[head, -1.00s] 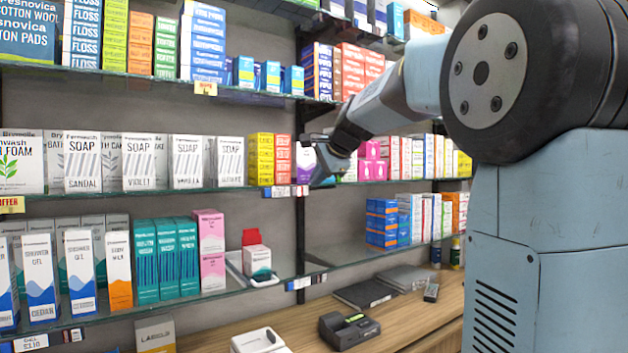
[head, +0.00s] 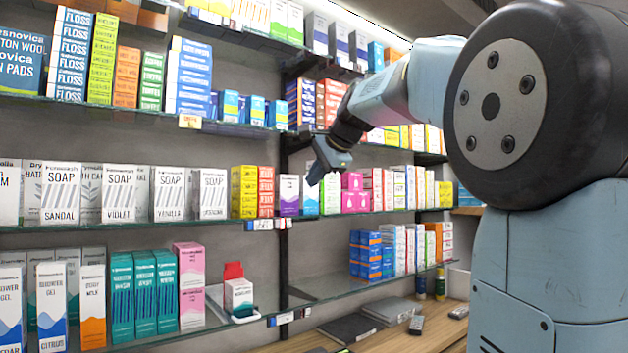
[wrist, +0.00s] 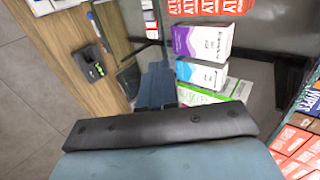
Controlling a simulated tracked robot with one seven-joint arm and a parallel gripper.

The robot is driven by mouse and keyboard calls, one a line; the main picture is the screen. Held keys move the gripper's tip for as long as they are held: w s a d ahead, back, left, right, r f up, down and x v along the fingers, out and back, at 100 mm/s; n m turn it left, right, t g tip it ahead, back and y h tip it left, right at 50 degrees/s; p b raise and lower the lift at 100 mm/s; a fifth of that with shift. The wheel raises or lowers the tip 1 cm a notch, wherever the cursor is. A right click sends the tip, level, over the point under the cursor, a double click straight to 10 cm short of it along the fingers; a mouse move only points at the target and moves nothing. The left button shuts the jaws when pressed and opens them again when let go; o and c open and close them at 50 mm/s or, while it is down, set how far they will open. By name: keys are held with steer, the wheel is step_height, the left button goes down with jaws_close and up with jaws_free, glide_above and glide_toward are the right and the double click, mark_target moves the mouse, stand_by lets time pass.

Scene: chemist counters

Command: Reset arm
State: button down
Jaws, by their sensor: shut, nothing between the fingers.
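My arm reaches from the right of the head view toward the shelves. My gripper (head: 318,172) hangs at its end, in front of the middle shelf near a purple-and-white box (head: 289,195). It holds nothing. In the wrist view, the dark gripper body (wrist: 160,125) crosses the lower middle, with the fingers (wrist: 155,85) pointing toward the shelf. The purple-and-white box (wrist: 202,40) and a blue-and-white box (wrist: 202,73) stand near the fingers in that view. I cannot tell whether the fingers touch them.
Glass shelves hold rows of boxes, with soap boxes (head: 119,193) at left and pink boxes (head: 352,190) beyond the gripper. A tray with a red-and-white box (head: 238,292) is on the lower shelf. A wooden counter (head: 300,341) lies below, with dark flat items (head: 350,328).

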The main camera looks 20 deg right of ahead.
steer(key=s+a+f+n+g+h, duration=0.1)
steer(key=s+f+n, duration=0.6)
steer(key=s+f, duration=0.7)
steer(key=s+a+f+n+g+h, duration=0.2)
steer(key=s+f+n, duration=0.5)
steer(key=s+f, duration=0.8)
step_height(320, 180, down, 3)
steer(key=shift+s+a+r+n+g, duration=0.1)
steer(key=shift+s+a+n+g, duration=0.15)
steer(key=shift+g, duration=0.25)
